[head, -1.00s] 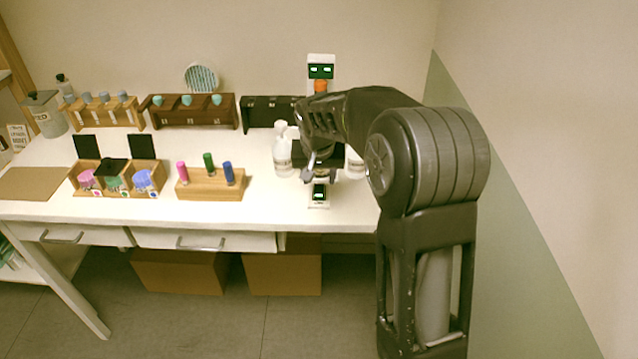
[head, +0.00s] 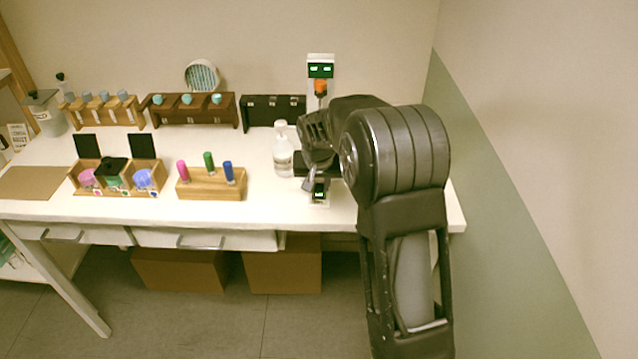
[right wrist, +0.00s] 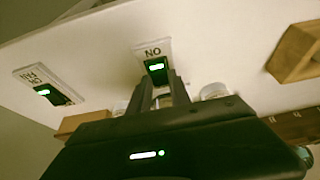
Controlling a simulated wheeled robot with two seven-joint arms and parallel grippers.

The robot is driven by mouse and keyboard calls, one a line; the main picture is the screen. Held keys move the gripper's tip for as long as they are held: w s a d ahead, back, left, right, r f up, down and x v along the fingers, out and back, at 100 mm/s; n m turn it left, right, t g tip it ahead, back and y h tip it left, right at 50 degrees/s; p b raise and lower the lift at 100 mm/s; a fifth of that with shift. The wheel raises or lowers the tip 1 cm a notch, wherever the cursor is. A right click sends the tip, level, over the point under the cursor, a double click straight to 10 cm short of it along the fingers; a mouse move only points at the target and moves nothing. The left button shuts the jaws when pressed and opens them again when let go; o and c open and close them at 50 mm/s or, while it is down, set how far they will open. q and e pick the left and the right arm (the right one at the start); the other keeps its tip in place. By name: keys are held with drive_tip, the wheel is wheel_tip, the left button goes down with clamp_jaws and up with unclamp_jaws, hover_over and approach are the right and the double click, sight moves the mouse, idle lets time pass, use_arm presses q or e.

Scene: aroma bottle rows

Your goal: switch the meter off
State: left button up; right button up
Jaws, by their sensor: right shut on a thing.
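A white plate (head: 320,202) with a dark, green-lit switch (head: 320,190) lies near the table's front edge. In the right wrist view the lit switch (right wrist: 156,68) shows beside an "ON" label that appears upside down. My right gripper (right wrist: 162,82) is at this switch, with its fingertips close on its dark part. In the head view the right gripper (head: 314,182) reaches down at the plate and partly hides it. A second plate with a lit switch (right wrist: 48,90) shows at the left of the wrist view. My left gripper is not in view.
A white bottle (head: 283,158) stands just left of my right gripper. A wooden block with colored pegs (head: 210,187) is further left. A white panel with green displays (head: 320,68) stands behind, above an orange part. Racks line the table's back.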

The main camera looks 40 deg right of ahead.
clamp_jaws()
drive_tip(key=shift+d+r, duration=0.1)
drive_tip(key=shift+w+d+r+g+y+p, duration=0.2)
drive_tip(key=shift+g+y+p, duration=0.3)
drive_tip(key=shift+g+p, duration=0.6)
drive_tip(key=shift+w+f+y+p, duration=0.25)
drive_tip(key=shift+y+p, duration=0.15)
drive_tip(key=shift+p, duration=0.3)
drive_tip(key=shift+s, duration=0.1)
drive_tip(key=o, duration=0.6)
unclamp_jaws()
drive_tip(key=shift+o, duration=0.2)
